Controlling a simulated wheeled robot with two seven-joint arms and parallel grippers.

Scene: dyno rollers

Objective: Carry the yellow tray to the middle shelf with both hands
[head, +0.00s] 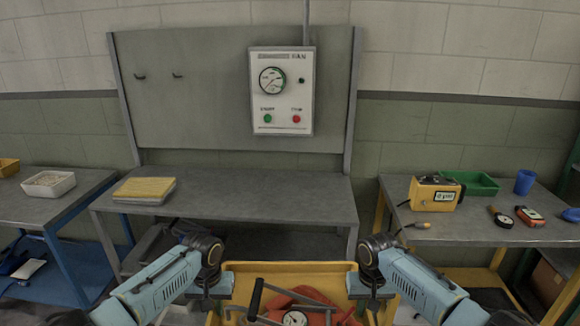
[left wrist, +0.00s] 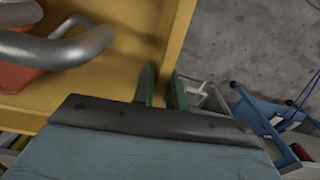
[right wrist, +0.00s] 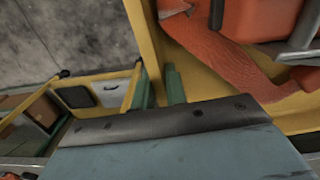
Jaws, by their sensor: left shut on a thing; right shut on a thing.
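The yellow tray (head: 290,267) is at the bottom middle of the head view, in front of the grey bench, its near part cut off by the frame. It holds a red-orange item, a dark bar-like handle and a round gauge (head: 294,319). My left gripper (head: 217,285) is shut on the tray's left wall; its green fingers (left wrist: 162,90) sit either side of the wall. My right gripper (head: 368,285) is shut on the right wall, its fingers (right wrist: 159,86) likewise astride it. I cannot tell which surface is the middle shelf.
The grey bench (head: 250,195) ahead carries a yellow pad on a stack (head: 144,190) at its left; the rest of its top is clear. A side bench (head: 450,228) at right holds a yellow device (head: 435,194), a green bin (head: 468,183) and a blue cup (head: 524,181).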

